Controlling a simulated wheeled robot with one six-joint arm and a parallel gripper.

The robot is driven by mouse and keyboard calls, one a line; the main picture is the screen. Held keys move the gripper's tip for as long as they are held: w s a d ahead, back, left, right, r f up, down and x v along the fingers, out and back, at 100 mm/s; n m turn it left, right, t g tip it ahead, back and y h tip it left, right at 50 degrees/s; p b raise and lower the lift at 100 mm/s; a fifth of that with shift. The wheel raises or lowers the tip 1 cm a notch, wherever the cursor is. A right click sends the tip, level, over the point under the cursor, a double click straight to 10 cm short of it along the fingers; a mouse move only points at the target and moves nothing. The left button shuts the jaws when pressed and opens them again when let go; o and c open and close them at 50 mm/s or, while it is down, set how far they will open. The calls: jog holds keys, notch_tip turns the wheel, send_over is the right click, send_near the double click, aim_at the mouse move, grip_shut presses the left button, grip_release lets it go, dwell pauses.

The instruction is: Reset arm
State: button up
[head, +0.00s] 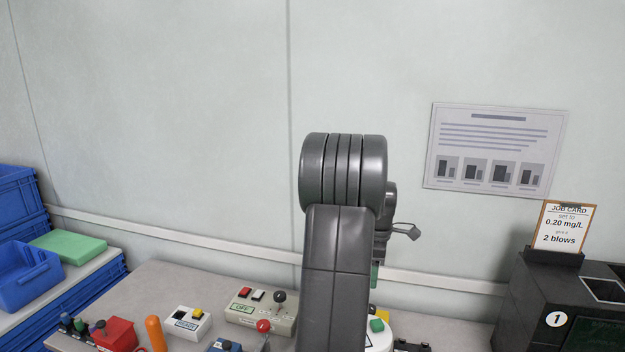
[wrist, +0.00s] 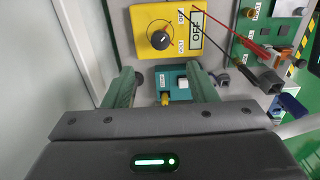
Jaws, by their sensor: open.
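My gripper (wrist: 161,80) is open in the wrist view, with its two green fingers apart and nothing held between them. A teal box (wrist: 173,75) with a white switch and a yellow part shows beyond the gap between the fingers. In the head view my dark grey arm stands raised in the middle, in front of the wall. It hides most of my gripper there; only a small green part shows at the arm's right edge.
A yellow box (wrist: 168,27) with a black knob lies beyond the fingers, with red and black leads beside it. Several testers, including a red box (head: 116,334), stand on the bench (head: 140,284). Blue crates (head: 24,277) are at left; a black case (head: 540,309) with a job card (head: 565,225) is at right.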

notch_tip(320, 180, down, 12)
jog(key=shift+r, duration=0.25)
jog(key=shift+r+m, duration=0.2)
jog(key=shift+m, duration=1.1)
jog(key=m, duration=0.6)
jog(key=shift+p, duration=0.35)
jog(key=m, duration=0.5)
jog(key=shift+p, duration=0.3)
jog(key=shift+m+p, duration=0.3)
jog(key=shift+m, duration=1.9)
jog(key=shift+r, duration=0.1)
